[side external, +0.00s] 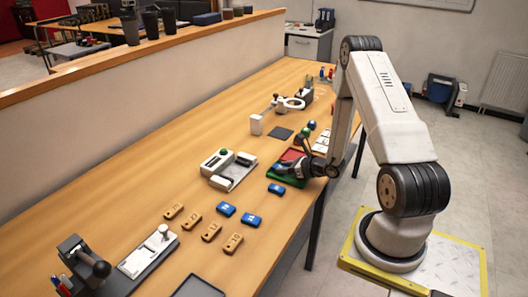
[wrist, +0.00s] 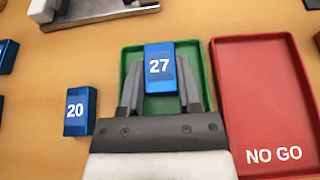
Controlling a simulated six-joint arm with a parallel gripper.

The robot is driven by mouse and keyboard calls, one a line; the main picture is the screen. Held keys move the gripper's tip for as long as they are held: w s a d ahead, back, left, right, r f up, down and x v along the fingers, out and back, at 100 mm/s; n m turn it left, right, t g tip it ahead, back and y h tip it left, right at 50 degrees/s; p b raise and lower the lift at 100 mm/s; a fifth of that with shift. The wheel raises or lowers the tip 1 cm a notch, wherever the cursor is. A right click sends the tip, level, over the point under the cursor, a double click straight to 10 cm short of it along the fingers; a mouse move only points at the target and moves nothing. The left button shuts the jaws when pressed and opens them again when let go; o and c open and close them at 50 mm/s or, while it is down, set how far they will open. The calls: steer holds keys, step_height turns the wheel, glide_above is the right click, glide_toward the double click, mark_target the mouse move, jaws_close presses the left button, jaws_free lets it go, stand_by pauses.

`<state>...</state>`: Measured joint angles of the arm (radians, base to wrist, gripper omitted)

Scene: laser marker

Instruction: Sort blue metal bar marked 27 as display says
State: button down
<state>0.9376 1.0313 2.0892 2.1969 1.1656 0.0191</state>
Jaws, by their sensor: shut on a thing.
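The blue metal bar marked 27 (wrist: 159,68) is between the fingers of my gripper (wrist: 162,90), its number facing up. My gripper is shut on it over the green tray (wrist: 190,58). The bar's far end overlaps the tray's far rim in the wrist view; I cannot tell whether it touches the tray floor. The red tray (wrist: 265,85) marked NO GO lies right beside the green one. In the side external view my gripper (side external: 281,169) is low over the green tray (side external: 290,182). No readable display shows in either view.
A blue bar marked 20 (wrist: 76,112) lies on the table left of the green tray. More blue bars (side external: 251,219) and several orange-brown bars (side external: 211,232) lie nearer the camera.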

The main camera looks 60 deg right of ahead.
stand_by(0.4)
steer(key=shift+c, duration=1.1)
jaws_free()
steer(key=shift+s, duration=0.1)
steer(key=shift+s+r, duration=0.2)
steer(key=shift+s, duration=0.25)
steer(key=v, duration=0.4)
steer(key=shift+r, duration=0.15)
step_height(320, 180, up, 3)
steer(key=shift+w+f, duration=0.1)
steer(key=shift+f, duration=0.1)
steer(key=shift+r, duration=2)
